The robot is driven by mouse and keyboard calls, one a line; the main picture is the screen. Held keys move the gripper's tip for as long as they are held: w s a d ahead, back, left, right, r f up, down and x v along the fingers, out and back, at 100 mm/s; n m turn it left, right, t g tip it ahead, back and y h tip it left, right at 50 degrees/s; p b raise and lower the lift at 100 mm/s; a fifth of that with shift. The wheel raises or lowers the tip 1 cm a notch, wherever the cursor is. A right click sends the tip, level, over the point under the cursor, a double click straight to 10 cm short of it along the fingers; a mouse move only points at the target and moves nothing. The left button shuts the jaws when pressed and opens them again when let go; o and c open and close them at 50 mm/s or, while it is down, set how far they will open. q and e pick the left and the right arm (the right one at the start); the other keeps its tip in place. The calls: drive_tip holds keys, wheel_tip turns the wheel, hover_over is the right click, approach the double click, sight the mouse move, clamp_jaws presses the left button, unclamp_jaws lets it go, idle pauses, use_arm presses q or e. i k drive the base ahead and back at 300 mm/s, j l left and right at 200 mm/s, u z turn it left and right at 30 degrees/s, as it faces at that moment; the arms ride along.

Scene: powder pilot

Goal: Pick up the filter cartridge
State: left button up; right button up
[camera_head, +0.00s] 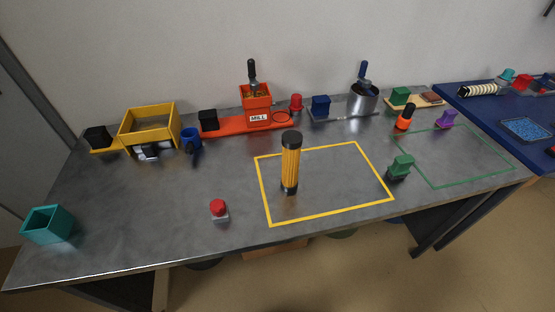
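An orange-yellow ribbed cylinder with black end caps, which looks like the filter cartridge (290,163), stands upright on the grey metal table (140,225). It is inside the yellow outlined rectangle (330,211), towards its left side. Nothing touches it or covers it from this view. Neither of my grippers shows in the head view.
A red button (218,207) stands to the cartridge's front left. Behind it is the red mill (256,108). A green-topped part (400,167) stands to the right, a teal bin (47,224) at far left. A blue table (500,120) adjoins at right. The yellow rectangle is otherwise clear.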

sight(293, 140)
drive_tip(key=k+l+u, duration=0.1)
drive_tip(key=u, duration=0.3)
drive_tip(key=k+u, duration=0.25)
drive_tip(key=u, duration=0.15)
drive_tip(key=k+u, duration=0.2)
drive_tip(key=u, duration=0.2)
